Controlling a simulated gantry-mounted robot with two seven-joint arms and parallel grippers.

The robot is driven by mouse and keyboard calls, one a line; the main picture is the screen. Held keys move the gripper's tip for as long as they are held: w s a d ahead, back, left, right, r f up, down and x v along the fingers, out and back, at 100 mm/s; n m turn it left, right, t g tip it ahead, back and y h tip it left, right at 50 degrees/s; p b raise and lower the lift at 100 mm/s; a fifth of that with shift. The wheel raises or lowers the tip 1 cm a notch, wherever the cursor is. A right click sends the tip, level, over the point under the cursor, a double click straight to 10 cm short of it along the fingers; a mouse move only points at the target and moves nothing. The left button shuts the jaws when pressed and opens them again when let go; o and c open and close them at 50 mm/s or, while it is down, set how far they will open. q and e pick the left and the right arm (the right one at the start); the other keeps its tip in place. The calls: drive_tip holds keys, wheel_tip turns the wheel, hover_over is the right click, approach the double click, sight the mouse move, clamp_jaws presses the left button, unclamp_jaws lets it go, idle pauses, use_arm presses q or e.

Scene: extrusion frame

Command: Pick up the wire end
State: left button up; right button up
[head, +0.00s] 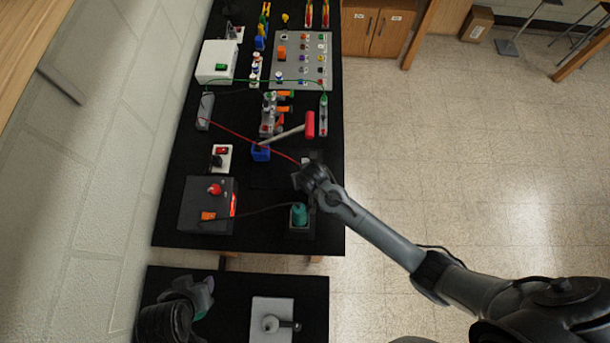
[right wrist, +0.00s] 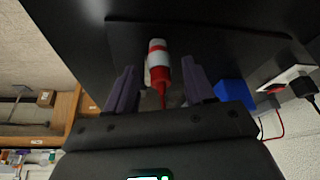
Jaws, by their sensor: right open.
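A thin red wire (head: 237,134) runs across the black bench from a grey block at the left to near my right gripper. In the right wrist view, a red and white wire end (right wrist: 158,62) lies between the two fingers of my right gripper (right wrist: 160,85). The fingers are open, with a gap on each side of it. In the head view, my right gripper (head: 309,172) is over the right part of the bench and hides the wire end.
A dark box with a red knob (head: 208,205), a teal item (head: 299,214) and a blue block (head: 260,153) with a red-headed mallet (head: 310,124) are nearby. A grey panel (head: 320,45) lies farther back. A second black table (head: 235,283) stands in front.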

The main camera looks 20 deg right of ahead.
drive_tip(key=shift+w+f, duration=0.25)
drive_tip(key=shift+f, duration=0.35)
clamp_jaws()
drive_tip(key=shift+r, duration=0.15)
drive_tip(key=shift+r, duration=0.6)
drive_tip(key=r, duration=0.3)
drive_tip(key=shift+s+d, duration=0.25)
drive_tip(key=shift+d, duration=0.1)
drive_tip(key=s+d+r+b, duration=0.1)
drive_tip(key=s+d+r, duration=0.5)
drive_tip(key=d, duration=0.2)
drive_tip(key=shift+s+d+r, duration=0.25)
drive_tip(key=shift+d, duration=0.1)
